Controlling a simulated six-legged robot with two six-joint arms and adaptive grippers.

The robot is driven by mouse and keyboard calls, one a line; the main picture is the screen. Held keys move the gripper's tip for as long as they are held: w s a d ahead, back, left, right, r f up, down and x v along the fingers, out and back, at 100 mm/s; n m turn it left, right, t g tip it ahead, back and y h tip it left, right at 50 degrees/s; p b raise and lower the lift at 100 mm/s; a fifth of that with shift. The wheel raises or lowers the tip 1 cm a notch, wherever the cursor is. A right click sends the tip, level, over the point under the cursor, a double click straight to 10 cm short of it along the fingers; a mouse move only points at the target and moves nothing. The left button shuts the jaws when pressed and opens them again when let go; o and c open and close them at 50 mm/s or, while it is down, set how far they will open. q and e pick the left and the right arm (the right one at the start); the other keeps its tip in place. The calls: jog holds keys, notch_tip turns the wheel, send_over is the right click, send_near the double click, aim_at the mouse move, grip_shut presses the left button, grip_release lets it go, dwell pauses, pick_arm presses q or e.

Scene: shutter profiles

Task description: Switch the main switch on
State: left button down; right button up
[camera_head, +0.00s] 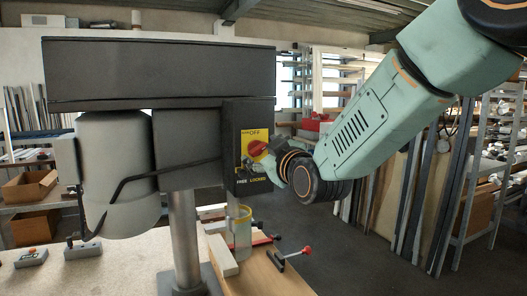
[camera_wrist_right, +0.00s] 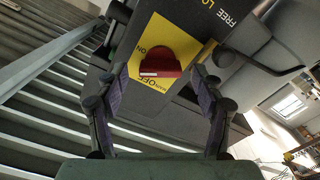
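The main switch is a red knob (camera_head: 258,148) on a yellow plate (camera_head: 246,136) on the side of a dark box of the machine. In the right wrist view the red knob (camera_wrist_right: 168,58) sits between my fingers, its white mark towards the OFF lettering. My right gripper (camera_head: 259,163) is at the switch in the head view and partly covers the plate. In the wrist view the right gripper (camera_wrist_right: 160,74) is open, with one finger on each side of the knob; I cannot tell whether they touch it. My left gripper is not in view.
The machine has a grey motor (camera_head: 118,172) and a steel column (camera_head: 185,235) on a workbench (camera_head: 130,270). A red-handled lever (camera_head: 306,251) stands at the bench's right. Cardboard boxes (camera_head: 28,188) are at the left, shelves and profiles (camera_head: 433,205) at the right. The floor between is clear.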

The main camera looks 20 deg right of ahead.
jog(key=shift+c, duration=1.4)
jog(key=shift+w+f, duration=0.1)
jog(key=shift+w, duration=0.1)
jog(key=c, duration=0.8)
jog(key=m+b, duration=0.1)
jog(key=m, duration=0.2)
jog(key=shift+m+b, duration=0.35)
jog(key=shift+m, duration=1.05)
jog(key=shift+f, duration=0.1)
